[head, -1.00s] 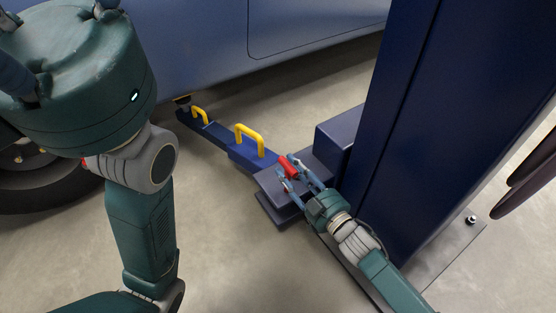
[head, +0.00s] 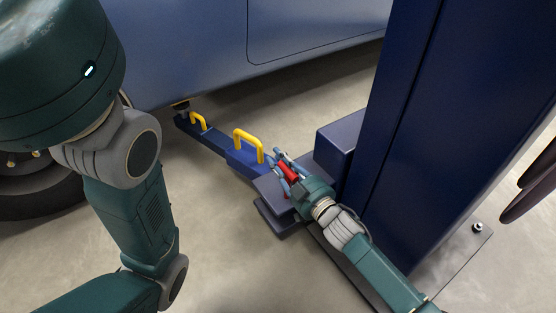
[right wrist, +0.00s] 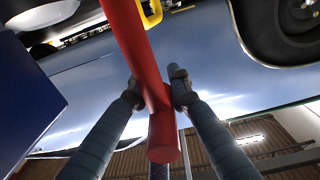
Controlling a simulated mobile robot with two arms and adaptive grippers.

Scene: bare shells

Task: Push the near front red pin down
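The red pin (head: 289,172) stands at the near end of the blue lift arm (head: 245,160), beside the dark blue column. My right gripper (head: 281,167) is at the pin, with a finger on each side of it. In the right wrist view the red pin (right wrist: 139,62) is a long bar running down between the fingers, and both fingertips of the right gripper (right wrist: 156,90) appear to press against its sides. The pin's lower end is hidden in the head view. My left arm fills the left side; its gripper is out of view.
The dark blue column (head: 420,120) stands just right of the right gripper. Two yellow handles rise from the lift arm, the nearer one (head: 249,142) close to the gripper. The blue car (head: 210,50) is above the arm. Bare floor lies in front.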

